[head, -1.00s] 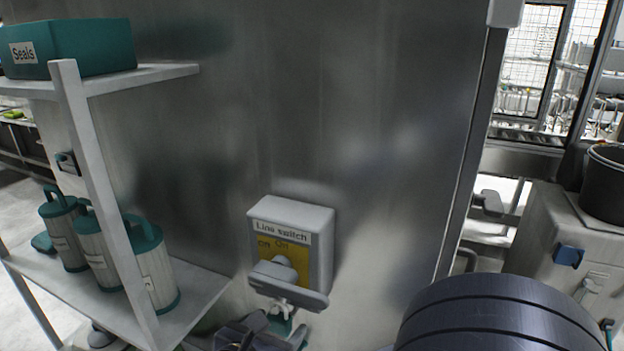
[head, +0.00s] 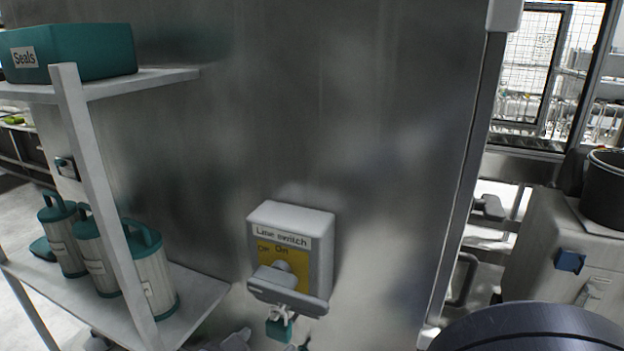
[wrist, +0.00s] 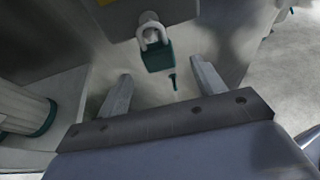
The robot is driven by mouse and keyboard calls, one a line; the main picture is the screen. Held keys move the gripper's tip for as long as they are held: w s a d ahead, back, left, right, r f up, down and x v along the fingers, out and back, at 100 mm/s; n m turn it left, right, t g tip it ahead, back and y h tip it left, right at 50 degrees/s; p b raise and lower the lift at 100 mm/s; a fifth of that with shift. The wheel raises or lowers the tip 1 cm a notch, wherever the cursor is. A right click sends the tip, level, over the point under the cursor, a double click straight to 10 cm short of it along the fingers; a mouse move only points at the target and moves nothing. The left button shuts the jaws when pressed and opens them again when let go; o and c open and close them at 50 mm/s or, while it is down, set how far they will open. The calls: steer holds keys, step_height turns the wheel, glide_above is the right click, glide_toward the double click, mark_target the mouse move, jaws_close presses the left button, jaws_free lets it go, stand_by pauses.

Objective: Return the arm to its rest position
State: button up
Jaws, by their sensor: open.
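My gripper (wrist: 163,84) is open and empty in the wrist view, its two pale fingers apart. It is close to a teal padlock (wrist: 158,56), which hangs by a pale shackle from the line switch and appears beyond the fingertips. A small teal piece shows just below the padlock. In the head view the line switch (head: 318,255) is a grey box with a yellow plate and a grey handle across its lower front. The padlock (head: 280,328) hangs under that handle. Only a little of my gripper seems to show at the bottom edge of the head view.
The switch sits on a large metal wall panel (head: 370,120). A white shelf (head: 205,295) at left holds several teal-topped canisters (head: 155,275), with a teal Seals box (head: 75,50) above. A grey cabinet (head: 540,255) with a black bucket (head: 606,190) stands at right.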

mark_target(275, 330)
steer(key=v, duration=0.6)
steer(key=x, duration=1)
steer(key=shift+w+d+f+p, duration=0.15)
steer(key=shift+w+d+p, duration=0.05)
steer(key=shift+w+p, duration=0.15)
steer(key=shift+s+a+r, duration=0.15)
steer(key=shift+a+r, duration=0.05)
steer(key=shift+r, duration=0.3)
steer(key=p+v, duration=0.1)
steer(key=v, duration=0.1)
steer(key=shift+s, duration=0.35)
steer(key=s+a+f+b, duration=0.1)
steer(key=s+f+b, duration=0.2)
steer(key=f, duration=0.5)
steer(key=shift+a+b, duration=0.2)
steer(key=shift+b, duration=0.65)
steer(key=shift+s+d+f, duration=0.1)
